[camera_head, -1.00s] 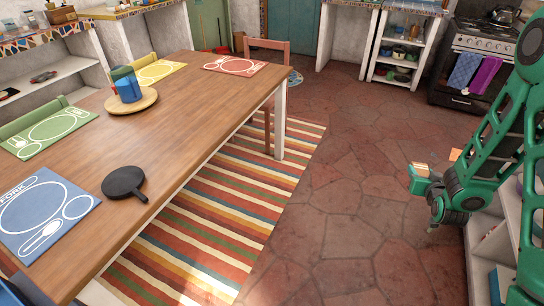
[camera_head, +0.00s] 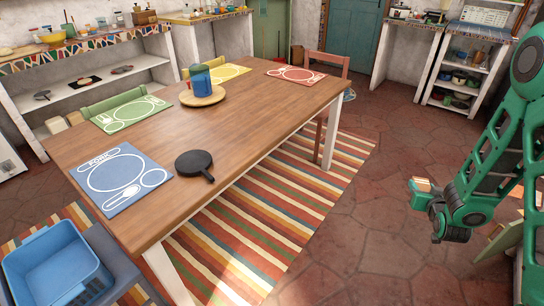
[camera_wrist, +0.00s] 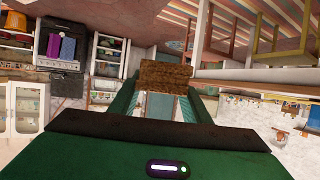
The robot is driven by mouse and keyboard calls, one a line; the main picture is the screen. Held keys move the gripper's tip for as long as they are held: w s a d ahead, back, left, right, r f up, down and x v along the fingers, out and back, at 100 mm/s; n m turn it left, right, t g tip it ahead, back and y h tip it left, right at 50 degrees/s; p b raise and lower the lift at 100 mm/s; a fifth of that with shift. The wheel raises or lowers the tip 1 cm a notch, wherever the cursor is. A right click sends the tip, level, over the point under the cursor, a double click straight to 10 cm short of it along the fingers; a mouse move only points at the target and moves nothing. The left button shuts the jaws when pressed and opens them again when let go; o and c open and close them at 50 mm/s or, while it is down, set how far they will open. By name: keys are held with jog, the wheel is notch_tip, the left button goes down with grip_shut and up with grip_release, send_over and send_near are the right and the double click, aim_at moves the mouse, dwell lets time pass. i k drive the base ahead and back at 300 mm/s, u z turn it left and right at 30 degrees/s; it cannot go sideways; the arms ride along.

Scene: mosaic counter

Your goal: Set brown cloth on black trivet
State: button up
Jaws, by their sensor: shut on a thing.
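My gripper (camera_head: 424,192) is at the right of the head view, over the floor and well apart from the table. It is shut on the brown cloth (camera_head: 422,184). In the wrist view the brown cloth (camera_wrist: 165,75) shows as a rough brown piece between the green fingers (camera_wrist: 160,103). The black trivet (camera_head: 194,162), round with a short handle, lies flat on the wooden table (camera_head: 240,120) near its front edge, right of the blue placemat. Its visible top is bare.
On the table are a blue placemat (camera_head: 115,180), a green one (camera_head: 130,114), a red one (camera_head: 297,76) and a round board (camera_head: 203,98) holding a blue-green object. A blue basket (camera_head: 55,262) stands front left. A chair (camera_head: 328,66) stands at the far end. Floor between gripper and table is clear.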

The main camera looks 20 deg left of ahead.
aim_at(193, 160)
jog(key=u, duration=0.7)
jog(key=i, duration=1)
